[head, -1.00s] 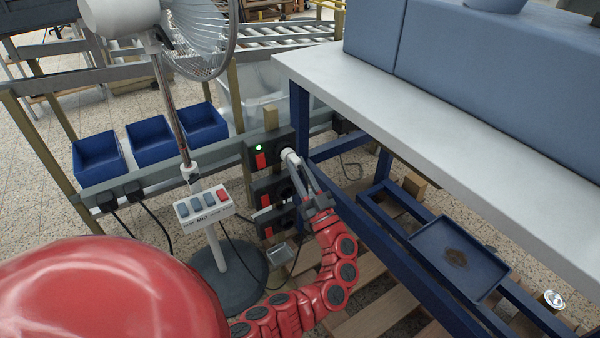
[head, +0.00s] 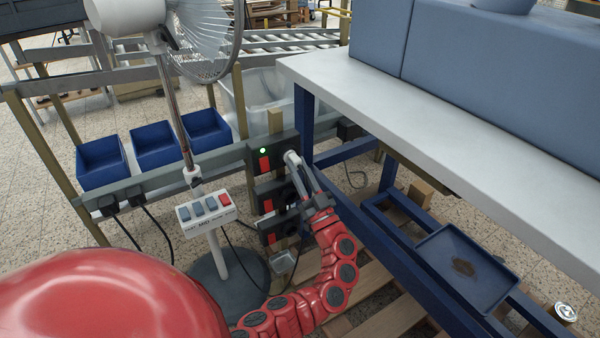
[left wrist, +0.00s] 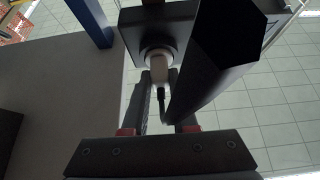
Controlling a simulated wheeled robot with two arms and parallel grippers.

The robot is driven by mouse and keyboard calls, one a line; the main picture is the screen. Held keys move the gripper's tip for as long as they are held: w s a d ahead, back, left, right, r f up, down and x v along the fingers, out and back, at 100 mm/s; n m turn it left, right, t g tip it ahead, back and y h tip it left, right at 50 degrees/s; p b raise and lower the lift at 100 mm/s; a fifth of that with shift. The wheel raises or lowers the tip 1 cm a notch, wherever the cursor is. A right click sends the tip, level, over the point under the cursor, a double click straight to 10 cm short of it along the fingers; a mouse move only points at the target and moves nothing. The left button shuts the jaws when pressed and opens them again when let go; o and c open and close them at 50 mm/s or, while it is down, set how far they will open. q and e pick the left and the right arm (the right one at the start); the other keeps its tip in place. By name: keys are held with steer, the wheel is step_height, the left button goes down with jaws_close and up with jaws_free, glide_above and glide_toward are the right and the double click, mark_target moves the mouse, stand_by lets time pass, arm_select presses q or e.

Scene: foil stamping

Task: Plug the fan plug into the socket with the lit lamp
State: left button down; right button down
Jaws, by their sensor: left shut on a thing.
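The white fan plug (head: 291,157) is at the right part of the top socket (head: 283,142), whose lamp (head: 263,151) is lit green above a red switch. In the left wrist view the pale plug (left wrist: 158,76) points into the round socket opening (left wrist: 158,55), with its dark cord bending back between the fingers. It meets the socket face; I cannot tell how deep it sits. My left gripper (left wrist: 160,88) is shut on the plug; it also shows in the head view (head: 297,166). My right gripper is not in view.
Two more sockets (head: 265,194) with red switches are below on the same post. The white fan (head: 205,35) stands to the left with its button panel (head: 206,213). A workbench (head: 450,120) with blue legs is close on the right. Blue bins (head: 155,145) are behind left.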

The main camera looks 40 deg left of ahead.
arm_select(q)
steer(key=c, duration=0.6)
jaws_free()
steer(key=shift+a, duration=0.1)
steer(key=v, duration=1.7)
steer(key=shift+d+b, duration=0.2)
steer(key=shift+b, duration=0.2)
steer(key=shift+f, duration=0.1)
